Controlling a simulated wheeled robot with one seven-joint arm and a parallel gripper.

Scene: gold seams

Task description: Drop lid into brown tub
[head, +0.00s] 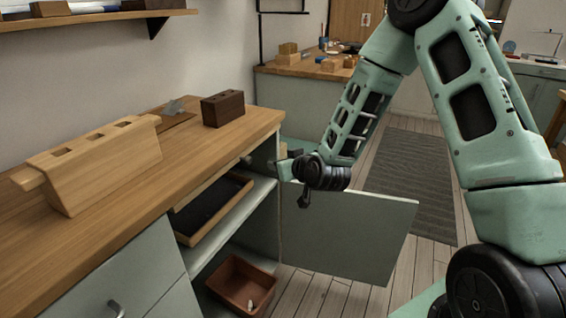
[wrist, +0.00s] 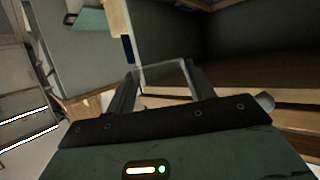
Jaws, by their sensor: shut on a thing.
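The brown tub (head: 236,287) sits low in the open cabinet in the head view, with a small pale item inside it. In the wrist view my gripper (wrist: 164,72) is shut on a thin, clear-looking piece with a pale edge, which seems to be the lid (wrist: 166,66). In the head view my gripper (head: 284,168) is at the cabinet's open front, above and to the right of the tub and apart from it. The lid cannot be made out in the head view.
The open cabinet door (head: 350,232) stands below and right of my gripper. A dark-lined tray (head: 212,208) sits on the shelf above the tub. The wooden counter (head: 130,215) bears a wooden block holder (head: 95,165) and a dark brown block (head: 223,108).

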